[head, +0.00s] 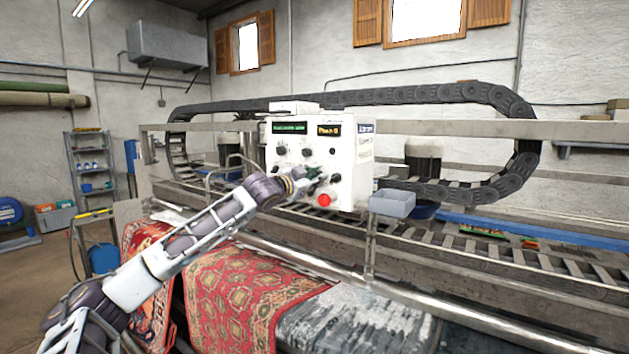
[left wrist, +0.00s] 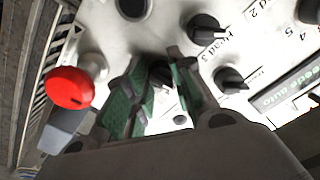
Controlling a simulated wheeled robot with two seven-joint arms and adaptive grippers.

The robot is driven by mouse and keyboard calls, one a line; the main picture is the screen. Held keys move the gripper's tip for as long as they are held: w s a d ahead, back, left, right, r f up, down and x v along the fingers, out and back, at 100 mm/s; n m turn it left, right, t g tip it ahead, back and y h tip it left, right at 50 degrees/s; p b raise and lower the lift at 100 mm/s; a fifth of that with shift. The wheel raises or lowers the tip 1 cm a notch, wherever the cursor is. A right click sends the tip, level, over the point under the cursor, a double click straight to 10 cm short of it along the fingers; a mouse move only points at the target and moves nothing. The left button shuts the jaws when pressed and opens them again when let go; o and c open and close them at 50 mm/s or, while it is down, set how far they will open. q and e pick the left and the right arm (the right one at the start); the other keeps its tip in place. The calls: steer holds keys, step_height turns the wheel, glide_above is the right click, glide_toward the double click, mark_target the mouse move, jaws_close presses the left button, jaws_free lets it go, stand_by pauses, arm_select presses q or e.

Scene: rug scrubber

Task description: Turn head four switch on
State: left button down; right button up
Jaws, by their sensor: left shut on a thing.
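The white control panel (head: 313,150) stands on the machine's front rail, with black rotary knobs, a red button (head: 324,200) and two lit displays. My left gripper (head: 314,178) is at the lower middle of its face. In the left wrist view its green-padded fingers (left wrist: 160,82) stand on either side of a small black knob (left wrist: 160,72), shut on it. The fingers partly hide this knob, and its label cannot be read. Two more black knobs (left wrist: 207,30) and (left wrist: 231,79) show beside it, near labels reading "Head 2" and "Head 3". My right gripper is not in view.
The red button (left wrist: 70,88) sticks out close to the fingers. A patterned red rug (head: 245,290) lies below my arm. A metal rail (head: 300,258) runs along the front.

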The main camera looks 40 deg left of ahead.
arm_select(q)
steer(key=m+b, duration=0.3)
steer(key=m, duration=0.6)
steer(key=shift+f, duration=0.1)
steer(key=shift+m, duration=0.4)
steer(key=c, duration=1.2)
jaws_free()
steer(key=shift+s+d+r, duration=0.1)
steer(key=shift+s+r, duration=0.1)
steer(key=shift+s, duration=0.25)
steer(key=shift+s+f, duration=0.1)
steer(key=shift+s, duration=0.9)
